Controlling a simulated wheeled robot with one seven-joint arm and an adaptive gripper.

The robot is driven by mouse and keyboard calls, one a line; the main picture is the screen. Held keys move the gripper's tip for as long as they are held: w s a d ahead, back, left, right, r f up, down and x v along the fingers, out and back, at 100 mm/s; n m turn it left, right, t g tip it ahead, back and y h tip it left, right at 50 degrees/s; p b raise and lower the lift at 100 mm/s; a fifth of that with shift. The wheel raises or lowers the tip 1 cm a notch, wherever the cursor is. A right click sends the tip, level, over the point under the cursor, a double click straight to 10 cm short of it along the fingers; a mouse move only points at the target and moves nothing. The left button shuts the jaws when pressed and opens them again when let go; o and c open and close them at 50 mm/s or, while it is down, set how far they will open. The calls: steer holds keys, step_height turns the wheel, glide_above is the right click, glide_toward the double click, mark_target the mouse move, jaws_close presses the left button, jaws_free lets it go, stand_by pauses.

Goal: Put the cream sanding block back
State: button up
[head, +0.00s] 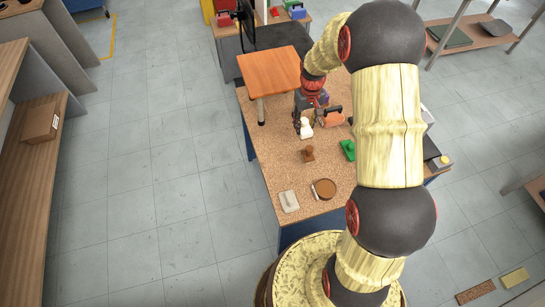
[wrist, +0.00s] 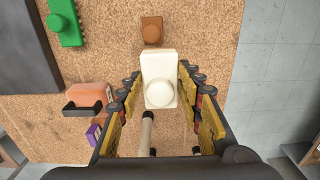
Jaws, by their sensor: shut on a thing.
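The cream sanding block (head: 306,131) is at my gripper (head: 303,122), over the far half of the cork-topped bench (head: 262,150). In the wrist view the cream block (wrist: 158,66), with its round knob toward the camera, sits between the two fingertips of my gripper (wrist: 159,82). My gripper is shut on it. I cannot tell whether the block touches the bench top.

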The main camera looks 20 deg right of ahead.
steer(key=a+f+b, duration=0.1)
steer(key=a+f, duration=0.1)
steer(key=a, duration=0.2)
steer(key=a+f+b, duration=0.1)
steer(key=a+f, duration=0.2)
steer(key=a, duration=0.1)
steer(key=s+a+f+b, duration=0.1)
steer(key=a+f, duration=0.2)
steer(key=a, duration=0.1)
steer(key=shift+f, duration=0.2)
steer(key=shift+s+a+f+b, duration=0.15)
steer(key=shift+f+b, duration=0.35)
steer(key=shift+f, duration=0.5)
steer(key=shift+w+a+f+b, duration=0.1)
steer(key=shift+a+f+b, duration=0.25)
steer(key=shift+f, duration=0.65)
steer(key=shift+d, duration=0.1)
steer(key=shift+f, duration=0.15)
steer(key=o, duration=1.1)
